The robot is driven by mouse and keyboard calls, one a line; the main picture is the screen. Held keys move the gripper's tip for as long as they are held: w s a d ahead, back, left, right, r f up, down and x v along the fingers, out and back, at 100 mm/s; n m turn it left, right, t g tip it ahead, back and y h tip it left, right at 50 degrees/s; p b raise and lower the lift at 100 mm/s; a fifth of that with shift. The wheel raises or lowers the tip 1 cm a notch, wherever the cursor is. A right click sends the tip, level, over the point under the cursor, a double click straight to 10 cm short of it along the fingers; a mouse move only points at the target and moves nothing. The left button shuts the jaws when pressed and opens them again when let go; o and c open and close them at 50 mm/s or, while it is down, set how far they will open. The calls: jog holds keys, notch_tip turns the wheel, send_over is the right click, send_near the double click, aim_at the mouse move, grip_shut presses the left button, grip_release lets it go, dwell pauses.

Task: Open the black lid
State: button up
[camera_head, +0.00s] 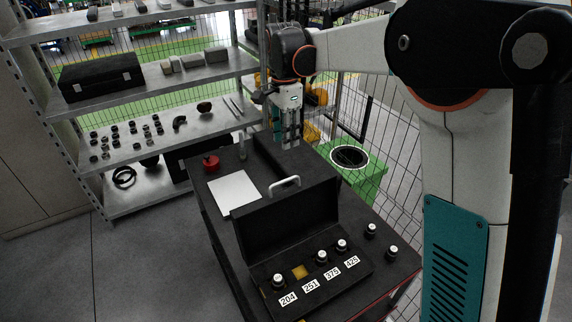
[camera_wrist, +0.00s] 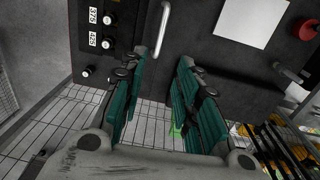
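The black lid (camera_head: 287,215) stands raised at the back of a black box (camera_head: 325,275) on the dark table. A light metal handle (camera_head: 285,183) shows at the lid's top edge, and also in the wrist view (camera_wrist: 162,30). The box's top with numbered labels is uncovered in front of the lid. My gripper (camera_head: 291,143) points down, behind and above the lid, apart from the handle. In the wrist view my gripper (camera_wrist: 164,66) has its teal fingers spread with nothing between them.
Several small knobs and labels are on the box; two similar pieces (camera_head: 392,253) are beside it. A white sheet (camera_head: 234,192) and a red button (camera_head: 211,162) are at the table's left. A wire fence and green bin (camera_head: 352,160) stand behind, shelves (camera_head: 150,140) back left.

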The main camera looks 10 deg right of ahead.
jog(key=f, duration=1.3)
jog(key=shift+s+d+f+p, duration=0.15)
jog(key=shift+s+f+p, duration=0.15)
jog(key=shift+f+p, duration=0.1)
grip_shut()
